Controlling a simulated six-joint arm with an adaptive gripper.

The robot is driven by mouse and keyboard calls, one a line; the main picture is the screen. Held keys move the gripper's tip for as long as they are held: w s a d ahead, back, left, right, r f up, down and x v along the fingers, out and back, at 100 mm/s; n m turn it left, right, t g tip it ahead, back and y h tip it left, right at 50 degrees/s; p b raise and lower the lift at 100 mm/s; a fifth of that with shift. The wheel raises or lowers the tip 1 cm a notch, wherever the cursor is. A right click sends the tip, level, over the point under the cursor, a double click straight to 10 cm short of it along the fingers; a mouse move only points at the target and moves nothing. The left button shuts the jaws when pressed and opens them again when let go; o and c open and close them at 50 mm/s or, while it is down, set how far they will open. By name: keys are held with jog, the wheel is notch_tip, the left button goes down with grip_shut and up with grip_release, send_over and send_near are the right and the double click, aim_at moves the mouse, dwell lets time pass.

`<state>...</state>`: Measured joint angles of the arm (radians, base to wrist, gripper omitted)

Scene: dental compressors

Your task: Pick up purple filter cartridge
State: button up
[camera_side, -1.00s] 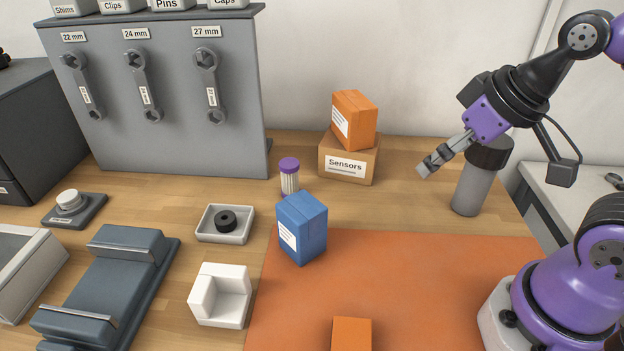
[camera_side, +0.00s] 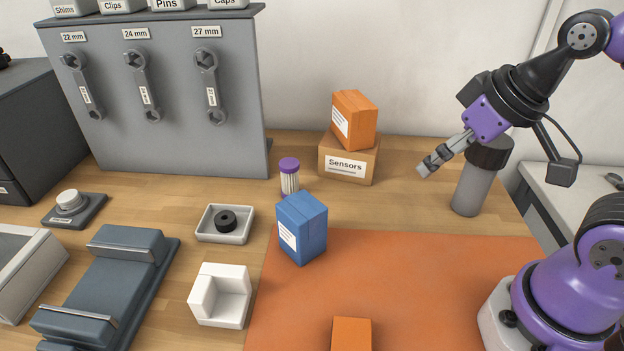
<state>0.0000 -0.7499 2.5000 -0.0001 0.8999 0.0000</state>
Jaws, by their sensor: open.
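The purple filter cartridge (camera_side: 290,176) stands upright on the wooden bench, with a purple cap and a pale ribbed body. The blue box in front of it hides its lower end. My gripper (camera_side: 424,170) is in the air at the right, well apart from the cartridge, pointing down and to the left. It is open and I see nothing between its fingers.
A blue box (camera_side: 302,228) stands close in front of the cartridge. A Sensors carton (camera_side: 346,168) with an orange box (camera_side: 354,120) on top is behind right. A grey cylinder (camera_side: 470,188) stands beside my gripper. The orange mat (camera_side: 420,280) is mostly clear.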

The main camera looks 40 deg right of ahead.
dwell(0.4)
jog(key=n+y, duration=0.3)
jog(key=n, duration=0.4)
send_near(290, 176)
jog(key=w+d, duration=0.1)
jog(key=d, duration=0.1)
jog(key=shift+y, duration=0.3)
jog(key=x, duration=0.5)
jog(key=shift+w+f, duration=0.1)
jog(key=shift+f, duration=0.25)
jog(key=x, duration=0.6)
jog(key=shift+f, duration=0.1)
jog(key=c, duration=1.3)
